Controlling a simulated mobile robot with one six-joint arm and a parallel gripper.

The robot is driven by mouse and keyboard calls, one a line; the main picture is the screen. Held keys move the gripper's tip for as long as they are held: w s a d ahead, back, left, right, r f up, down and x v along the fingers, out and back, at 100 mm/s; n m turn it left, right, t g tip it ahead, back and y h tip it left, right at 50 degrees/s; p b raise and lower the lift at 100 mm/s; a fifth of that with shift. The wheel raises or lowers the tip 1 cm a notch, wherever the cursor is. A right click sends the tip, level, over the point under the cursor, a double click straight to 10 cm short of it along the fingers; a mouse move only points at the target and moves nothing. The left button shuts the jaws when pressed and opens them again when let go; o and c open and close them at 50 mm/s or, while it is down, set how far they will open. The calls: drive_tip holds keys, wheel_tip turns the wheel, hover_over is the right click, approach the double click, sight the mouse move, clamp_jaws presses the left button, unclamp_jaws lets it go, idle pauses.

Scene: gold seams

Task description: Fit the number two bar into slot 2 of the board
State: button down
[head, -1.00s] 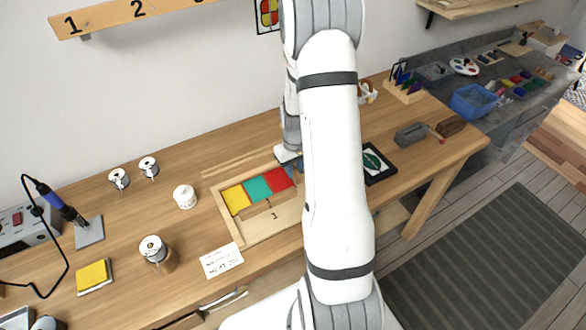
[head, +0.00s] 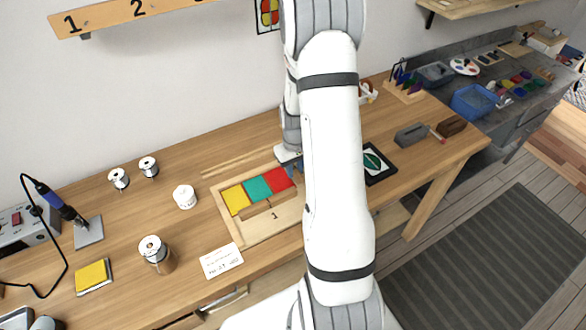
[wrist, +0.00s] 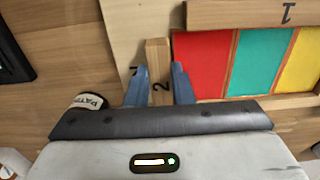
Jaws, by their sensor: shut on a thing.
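My gripper (wrist: 158,83) is shut on the number two bar (wrist: 157,55), a pale wooden strip marked 2, with one blue finger on each side. The bar lies beside the red tile's edge, over the light wooden board (wrist: 122,25). I cannot tell whether it is seated in a slot. A dark mark on the board is partly hidden by the left finger. In the head view the board (head: 260,229) is on the bench, its right part hidden by my arm. The number one bar (wrist: 235,14) lies along the tiles.
Red (wrist: 200,60), teal (wrist: 262,62) and yellow (wrist: 303,60) tiles lie in the board. A round labelled container (wrist: 90,101) is near my gripper's left side. A white jar (head: 185,196) and a card (head: 221,261) are left of the board. A dark-framed leaf panel (head: 375,163) lies to the right.

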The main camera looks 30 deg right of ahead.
drive_tip(key=shift+f+b, duration=0.35)
drive_tip(key=shift+b, duration=0.2)
idle(0.4)
drive_tip(key=c, duration=0.7)
unclamp_jaws()
drive_tip(key=shift+r, duration=0.2)
drive_tip(key=shift+r+p, duration=2.05)
drive_tip(key=shift+r, duration=1.35)
